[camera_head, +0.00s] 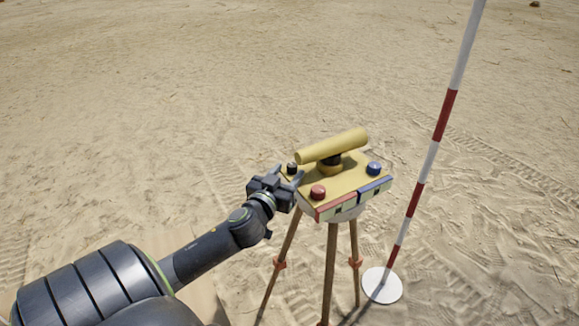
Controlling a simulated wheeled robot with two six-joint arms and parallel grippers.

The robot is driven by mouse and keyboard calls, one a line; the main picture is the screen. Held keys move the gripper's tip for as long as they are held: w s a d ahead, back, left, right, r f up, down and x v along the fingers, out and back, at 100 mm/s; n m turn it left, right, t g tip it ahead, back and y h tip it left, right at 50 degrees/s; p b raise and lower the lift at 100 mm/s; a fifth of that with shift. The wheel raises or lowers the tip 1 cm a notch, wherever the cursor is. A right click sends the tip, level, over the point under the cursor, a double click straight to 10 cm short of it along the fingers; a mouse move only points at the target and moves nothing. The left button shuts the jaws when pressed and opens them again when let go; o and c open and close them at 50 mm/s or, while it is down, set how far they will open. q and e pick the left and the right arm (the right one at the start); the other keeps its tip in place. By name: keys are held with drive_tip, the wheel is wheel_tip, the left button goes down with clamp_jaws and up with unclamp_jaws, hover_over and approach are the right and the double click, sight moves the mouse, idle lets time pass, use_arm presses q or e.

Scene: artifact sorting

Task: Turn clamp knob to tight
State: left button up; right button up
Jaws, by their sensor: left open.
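A surveying instrument with a yellow tube (333,146) on a flat yellow top plate (338,181) stands on a tripod. The plate carries a small black knob (292,168) at its left corner, a red knob (318,192) at the front and a blue knob (374,168) at the right. No label shows which one is the clamp knob. My left gripper (288,173) is open at the plate's left corner, its fingertips on either side of the black knob in the picture. Whether they touch it cannot be told. My right gripper is out of view.
The tripod's wooden legs (332,270) spread below the plate. A red and white pole (432,150) rises from a white disc (382,285) to the right of the tripod. Open sand lies all around.

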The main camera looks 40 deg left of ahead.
use_arm(q)
drive_tip(key=shift+x, duration=0.8)
drive_tip(key=shift+w, duration=0.15)
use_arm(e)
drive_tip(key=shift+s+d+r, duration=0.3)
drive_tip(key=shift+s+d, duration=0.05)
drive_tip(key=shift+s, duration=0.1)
use_arm(q)
drive_tip(key=c, duration=1)
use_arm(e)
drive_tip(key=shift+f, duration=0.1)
